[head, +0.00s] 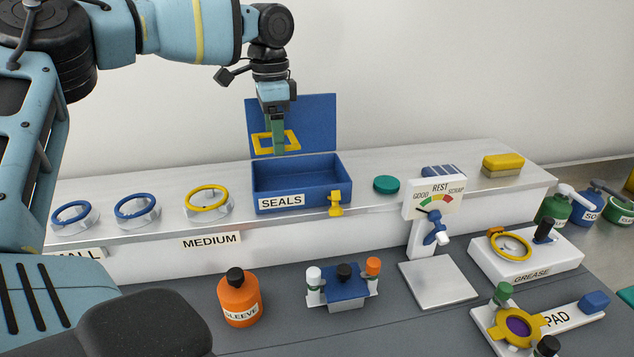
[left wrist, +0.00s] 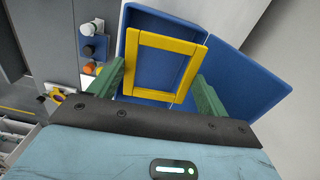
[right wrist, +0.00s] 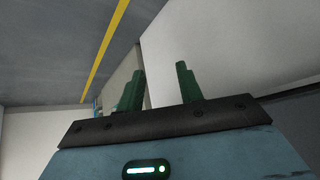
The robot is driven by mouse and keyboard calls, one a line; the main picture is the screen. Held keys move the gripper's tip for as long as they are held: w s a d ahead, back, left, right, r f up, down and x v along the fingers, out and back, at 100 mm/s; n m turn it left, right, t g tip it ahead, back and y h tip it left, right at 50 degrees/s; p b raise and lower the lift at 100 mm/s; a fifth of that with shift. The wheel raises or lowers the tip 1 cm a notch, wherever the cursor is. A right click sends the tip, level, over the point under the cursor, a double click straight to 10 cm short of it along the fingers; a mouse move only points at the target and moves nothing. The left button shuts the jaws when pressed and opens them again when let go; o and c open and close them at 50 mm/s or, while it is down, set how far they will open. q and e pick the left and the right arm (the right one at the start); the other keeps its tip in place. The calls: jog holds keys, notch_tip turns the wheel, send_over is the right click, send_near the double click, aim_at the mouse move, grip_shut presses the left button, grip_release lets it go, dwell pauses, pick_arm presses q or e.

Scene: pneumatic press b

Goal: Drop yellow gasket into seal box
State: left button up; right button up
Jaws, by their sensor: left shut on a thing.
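A square yellow gasket (head: 258,143) is held by my left gripper (head: 279,150), whose green fingers are shut on it. It hangs above the blue seal box (head: 316,192) labelled SEALS, toward its back left, in front of the raised lid (head: 318,118). In the left wrist view the gasket frame (left wrist: 170,45) sits between the fingers, with the blue box (left wrist: 150,19) behind it. The box's inner floor is partly hidden. My right gripper (right wrist: 160,72) shows only in the right wrist view, open and empty.
A yellow latch (head: 336,203) is on the box front. Blue rings and a yellow ring (head: 207,197) stand left on the shelf; a green puck (head: 386,184) is right. An orange SLEEVE bottle (head: 240,300) and a gauge stand (head: 435,200) are in front.

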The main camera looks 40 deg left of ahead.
pick_arm(q)
jog(key=shift+w+d+f+m, duration=0.15)
jog(key=shift+w+d+m, duration=0.35)
jog(key=shift+w+d, duration=0.55)
jog(key=shift+s+f, duration=0.15)
jog(key=shift+f, duration=0.15)
jog(key=shift+f+b, duration=0.7)
jog(key=shift+f, duration=2)
pick_arm(e)
jog(key=shift+a+f, duration=0.3)
jog(key=shift+f, duration=0.35)
pick_arm(q)
jog(key=o, duration=1)
notch_tip(320, 180, up, 8)
jog(key=shift+b, duration=0.3)
pick_arm(e)
jog(key=shift+s+f, duration=0.25)
jog(key=shift+f, duration=0.1)
pick_arm(q)
jog(key=shift+a, duration=0.1)
